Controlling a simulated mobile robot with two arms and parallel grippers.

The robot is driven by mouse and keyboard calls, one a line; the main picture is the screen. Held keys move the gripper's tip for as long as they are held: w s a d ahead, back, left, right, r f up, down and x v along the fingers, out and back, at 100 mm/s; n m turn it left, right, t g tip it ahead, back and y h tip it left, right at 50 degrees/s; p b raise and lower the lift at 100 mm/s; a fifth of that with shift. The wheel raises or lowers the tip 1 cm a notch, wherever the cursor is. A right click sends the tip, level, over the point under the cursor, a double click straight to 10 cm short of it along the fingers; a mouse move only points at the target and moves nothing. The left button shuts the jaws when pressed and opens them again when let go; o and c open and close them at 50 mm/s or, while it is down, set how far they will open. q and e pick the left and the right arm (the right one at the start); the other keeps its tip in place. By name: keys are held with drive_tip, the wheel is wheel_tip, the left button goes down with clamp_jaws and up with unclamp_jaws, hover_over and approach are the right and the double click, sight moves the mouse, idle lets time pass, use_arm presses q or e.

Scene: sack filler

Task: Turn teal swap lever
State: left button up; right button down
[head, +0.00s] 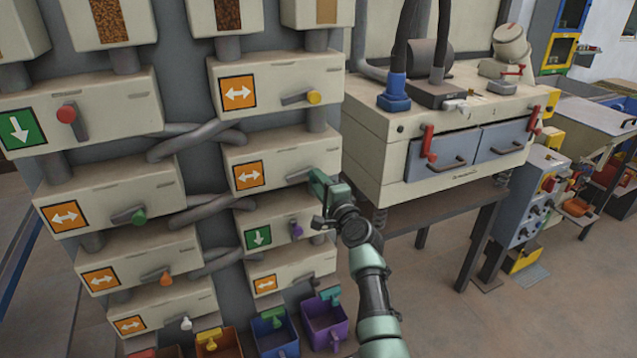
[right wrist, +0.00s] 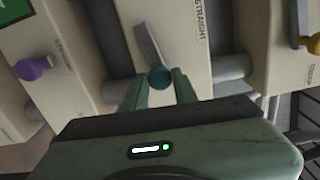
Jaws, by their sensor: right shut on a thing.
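The teal swap lever shows in the right wrist view as a grey handle ending in a round teal knob (right wrist: 160,77). It sits on a cream box marked STRAIGHT (right wrist: 193,35). In the head view this box (head: 281,158) carries an orange sign with a white double arrow, and the lever's knob is hidden behind my gripper. My right gripper (head: 322,188) is at the box's right end, with its two green fingers (right wrist: 160,88) on either side of the knob, shut on it. My left gripper is not in view.
Below is a box with a purple-knobbed lever (head: 297,229) and a green down-arrow sign. Above is a yellow-knobbed lever (head: 314,97). Grey pipes (head: 195,140) link the two columns. A cream machine (head: 440,140) stands to the right. Coloured bins (head: 325,325) stand below.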

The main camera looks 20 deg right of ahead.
drive_tip(key=shift+f, duration=0.1)
drive_tip(key=c, duration=1.1)
unclamp_jaws()
drive_tip(key=s, duration=0.8)
drive_tip(key=shift+d+b, duration=0.2)
drive_tip(key=shift+b, duration=0.1)
